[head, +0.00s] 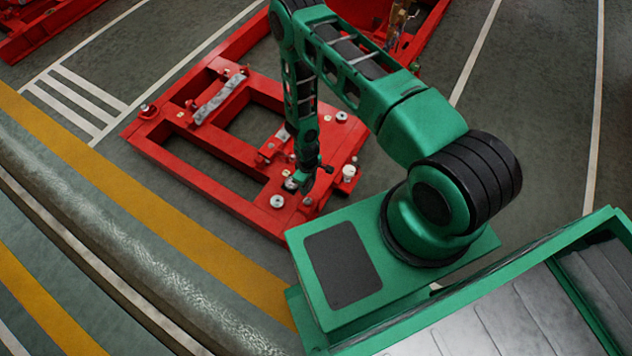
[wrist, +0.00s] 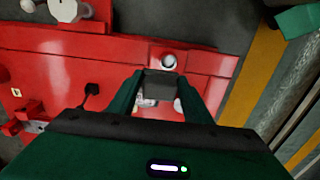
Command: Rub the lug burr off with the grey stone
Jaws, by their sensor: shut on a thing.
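My gripper (wrist: 160,92) is shut on a dark grey block, the grey stone (wrist: 160,84), which sits between the two green fingers in the wrist view. In the head view my gripper (head: 303,182) reaches down over the near end of the red frame (head: 190,160). The stone cannot be made out there. In the wrist view the red frame (wrist: 100,65) lies beneath the stone, with pale metal pieces close by. I cannot tell which part is the lug or see a burr, nor whether the stone touches metal.
A round metal fitting (wrist: 168,62) shows just beyond the stone. Pale round fittings (head: 277,201) and (head: 349,172) stand on the frame near my gripper. A grey lumpy bar (head: 219,99) lies across the frame's far left. Open floor (head: 200,235) lies left of the frame.

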